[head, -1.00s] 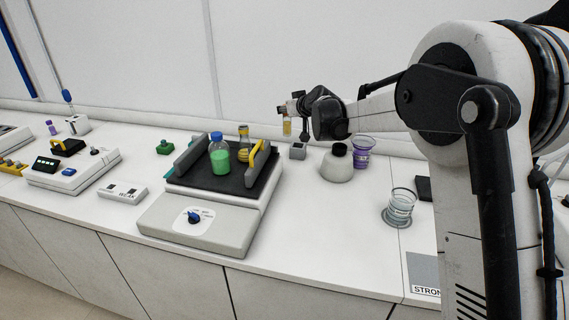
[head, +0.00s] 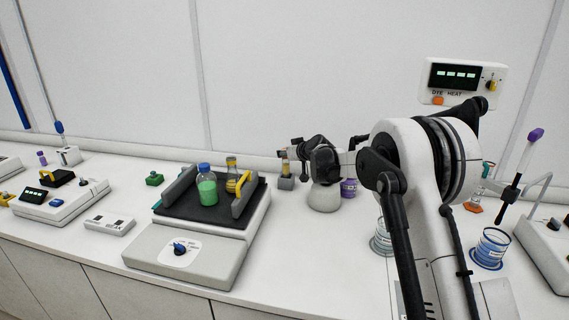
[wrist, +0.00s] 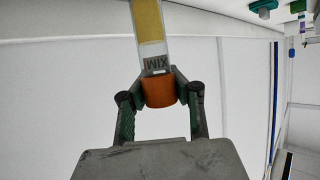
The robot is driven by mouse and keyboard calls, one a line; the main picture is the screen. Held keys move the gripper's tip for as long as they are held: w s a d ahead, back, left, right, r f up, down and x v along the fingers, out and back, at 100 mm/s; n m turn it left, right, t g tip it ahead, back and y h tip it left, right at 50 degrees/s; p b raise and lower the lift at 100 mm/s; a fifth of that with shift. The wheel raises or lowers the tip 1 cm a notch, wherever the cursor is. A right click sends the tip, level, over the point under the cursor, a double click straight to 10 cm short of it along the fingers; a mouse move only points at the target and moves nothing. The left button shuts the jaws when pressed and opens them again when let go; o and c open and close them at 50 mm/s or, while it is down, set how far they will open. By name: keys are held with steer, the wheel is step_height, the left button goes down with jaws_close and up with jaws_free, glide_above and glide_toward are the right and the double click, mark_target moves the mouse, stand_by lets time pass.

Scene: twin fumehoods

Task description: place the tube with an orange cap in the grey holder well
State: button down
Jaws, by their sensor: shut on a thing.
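The tube (wrist: 150,25) holds yellow liquid and has a MIX label; its orange cap (wrist: 160,92) sits between my gripper's fingers (wrist: 160,96) in the wrist view. My gripper (head: 284,153) is shut on the cap. In the head view the tube (head: 285,167) hangs upright below the gripper, over the small grey holder (head: 286,184). The tube's lower end meets the holder's top in the picture; I cannot tell whether it is in the well. The holder does not show clearly in the wrist view.
A shaker (head: 178,258) carrying a green bottle (head: 207,188) and a yellow flask (head: 231,170) stands left of the holder. A pale dark-capped bottle (head: 323,198) and a purple beaker (head: 349,188) stand close to its right. A small green block (head: 154,179) lies farther left.

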mark_target(285, 162)
steer(key=shift+d+f, duration=0.1)
steer(key=shift+f, duration=2)
steer(key=shift+f, duration=0.1)
steer(key=shift+f, duration=0.15)
steer(key=c, duration=1.7)
jaws_free()
steer(key=shift+r, duration=0.25)
steer(key=shift+s+d+r, duration=0.1)
steer(key=shift+d, duration=0.05)
steer(key=shift+v, duration=5.8)
